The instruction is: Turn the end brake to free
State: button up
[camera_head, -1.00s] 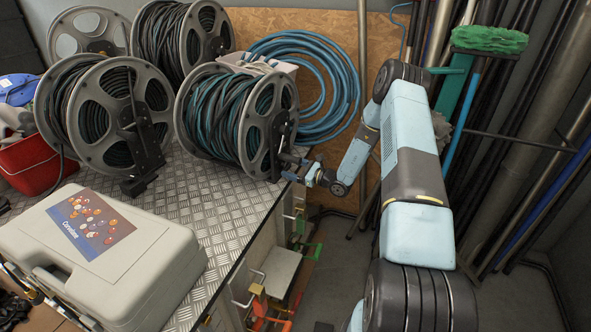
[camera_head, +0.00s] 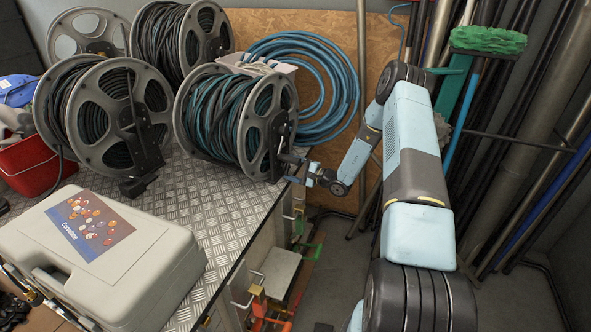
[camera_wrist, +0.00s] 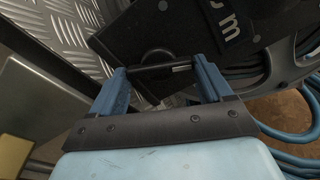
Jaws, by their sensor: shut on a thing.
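The hose reel with dark green hose (camera_head: 215,115) stands at the bench's right end, its dark end bracket (camera_head: 280,140) facing my arm. My gripper (camera_head: 296,165) is at the lower part of that bracket. In the wrist view my gripper (camera_wrist: 160,72) has its two blue fingers on either side of a dark rod-like part, the end brake (camera_wrist: 158,68), which runs crosswise between them, and it is shut on it. A round dark hub and the black bracket (camera_wrist: 180,40) with pale lettering lie just beyond. The brake's exact setting cannot be read.
The checker-plate bench (camera_head: 205,205) ends just left of my gripper. More hose reels (camera_head: 105,110) stand behind and left. A blue hose coil (camera_head: 335,85) hangs at the back wall. A grey case (camera_head: 100,255) lies in front. Poles and a green broom (camera_head: 488,40) lean at right.

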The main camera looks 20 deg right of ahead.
jog(key=n, duration=0.4)
jog(key=shift+s+a+n, duration=0.1)
jog(key=shift+a+n, duration=0.2)
jog(key=shift+f, duration=0.1)
dwell(0.4)
jog(key=o, duration=0.7)
jog(key=shift+o, duration=1.4)
jog(key=shift+d, duration=0.2)
jog(key=shift+d, duration=0.1)
jog(key=v, duration=1.3)
jog(key=shift+s, duration=0.2)
